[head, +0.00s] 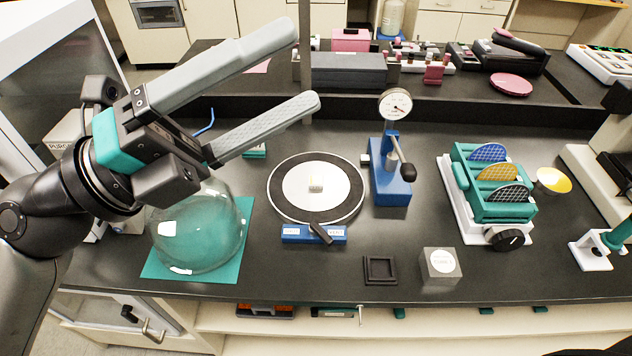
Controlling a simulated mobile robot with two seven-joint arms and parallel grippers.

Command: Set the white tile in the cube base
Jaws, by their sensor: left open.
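A small whitish block, which looks like the white tile (316,184), lies at the middle of a white disc with a black ring (281,211). A small black square tray with a raised rim, which looks like the cube base (367,278), sits empty near the table's front edge. A grey cube (437,279) with a round white label stands just right of it. My left gripper (307,66) reaches in from the left, open and empty, its fingertips above and behind the disc. My right gripper is not in view.
A clear dome (197,232) stands on a teal mat (160,269) below my left gripper. A blue dial-gauge stand (390,187) rises right of the disc. A teal rack (490,205) with several coloured discs is farther right. Table around the black tray is mostly clear.

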